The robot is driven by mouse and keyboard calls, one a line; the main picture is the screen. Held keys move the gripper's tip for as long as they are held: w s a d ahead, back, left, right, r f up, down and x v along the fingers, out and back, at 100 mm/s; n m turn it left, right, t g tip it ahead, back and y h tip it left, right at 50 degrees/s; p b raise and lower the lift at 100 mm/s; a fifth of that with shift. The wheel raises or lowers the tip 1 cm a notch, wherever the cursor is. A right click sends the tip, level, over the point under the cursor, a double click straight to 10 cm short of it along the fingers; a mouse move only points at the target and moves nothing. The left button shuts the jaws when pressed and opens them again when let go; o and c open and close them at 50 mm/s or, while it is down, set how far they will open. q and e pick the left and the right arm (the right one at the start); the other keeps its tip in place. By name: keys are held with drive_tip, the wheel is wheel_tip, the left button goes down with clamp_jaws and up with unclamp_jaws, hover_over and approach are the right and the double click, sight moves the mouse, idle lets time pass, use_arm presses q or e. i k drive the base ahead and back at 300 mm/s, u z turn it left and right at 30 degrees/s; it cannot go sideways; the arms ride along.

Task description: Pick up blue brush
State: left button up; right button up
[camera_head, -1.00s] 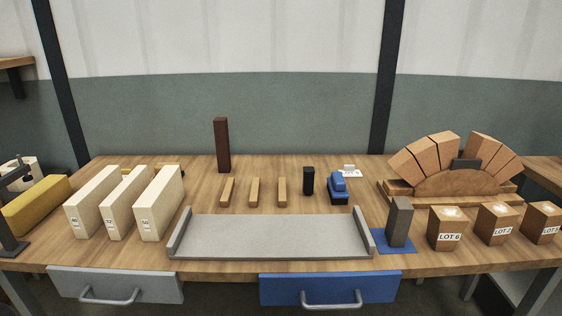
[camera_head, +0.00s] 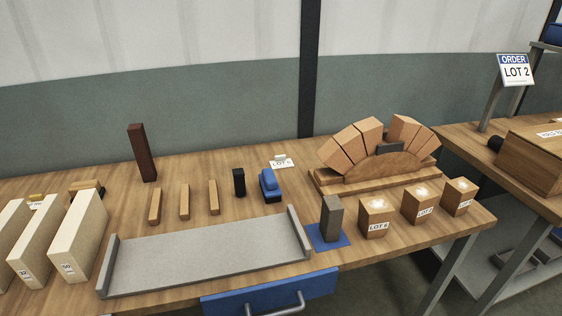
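The blue brush (camera_head: 269,185) lies on the wooden table, right of a small black block (camera_head: 239,182) and behind the right end of the grey tray. It has a blue top and a dark lower part. Nothing touches it that I can see. Neither of my grippers shows in the head view.
A grey tray (camera_head: 205,252) fills the table's front middle. A grey block (camera_head: 331,218) stands on a blue mat (camera_head: 338,242). Lot blocks (camera_head: 374,218) and a brick arch (camera_head: 378,150) stand to the right. Pale blocks (camera_head: 80,235) stand left, and a dark brown post (camera_head: 141,152) behind.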

sight(272, 192)
drive_tip(key=u, duration=1.1)
drive_tip(key=k, duration=0.95)
drive_tip(key=z, duration=1.65)
drive_tip(key=i, duration=0.5)
drive_tip(key=u, duration=0.05)
